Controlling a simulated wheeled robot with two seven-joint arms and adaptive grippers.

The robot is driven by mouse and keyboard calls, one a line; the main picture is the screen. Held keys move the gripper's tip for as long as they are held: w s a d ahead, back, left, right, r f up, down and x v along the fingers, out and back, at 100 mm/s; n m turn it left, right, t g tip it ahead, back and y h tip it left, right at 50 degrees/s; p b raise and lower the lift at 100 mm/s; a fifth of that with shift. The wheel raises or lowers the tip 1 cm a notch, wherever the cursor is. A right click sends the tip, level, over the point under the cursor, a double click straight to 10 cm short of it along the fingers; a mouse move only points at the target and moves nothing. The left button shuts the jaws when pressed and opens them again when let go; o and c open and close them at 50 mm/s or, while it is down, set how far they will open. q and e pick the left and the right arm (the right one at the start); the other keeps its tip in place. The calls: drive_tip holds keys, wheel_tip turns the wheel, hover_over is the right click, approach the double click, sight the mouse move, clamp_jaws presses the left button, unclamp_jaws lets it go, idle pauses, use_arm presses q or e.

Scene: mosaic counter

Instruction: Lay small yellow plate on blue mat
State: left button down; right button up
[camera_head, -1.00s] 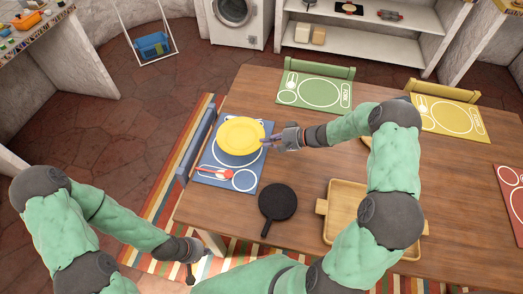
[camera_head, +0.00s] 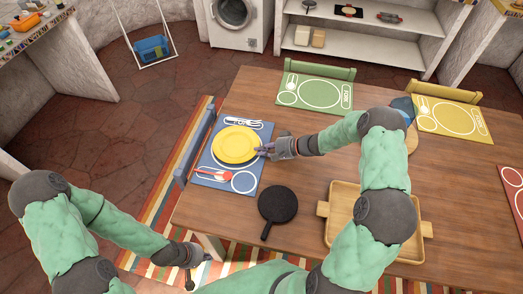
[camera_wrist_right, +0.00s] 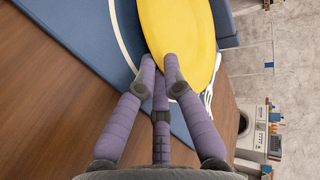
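The small yellow plate (camera_head: 233,143) is over the large printed circle of the blue mat (camera_head: 208,160) at the table's left side. It looks nearly level; whether its whole underside touches the mat is hard to tell. My right gripper (camera_head: 261,152) is at the plate's right edge. In the right wrist view its fingertips (camera_wrist_right: 160,66) close around the rim of the yellow plate (camera_wrist_right: 185,28), with the blue mat (camera_wrist_right: 88,32) beyond. My left gripper (camera_head: 198,268) is low at the left front, off the table, with its fingers spread and empty.
A red spoon (camera_head: 213,175) lies on the mat's near part. A black pan (camera_head: 278,205) and a wooden tray (camera_head: 343,190) stand nearer me. Green (camera_head: 316,92) and yellow (camera_head: 452,117) mats lie farther off.

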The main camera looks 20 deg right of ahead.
drive_tip(key=shift+r, duration=0.15)
drive_tip(key=p+v, duration=0.2)
drive_tip(key=v, duration=1)
drive_tip(key=shift+p, duration=0.35)
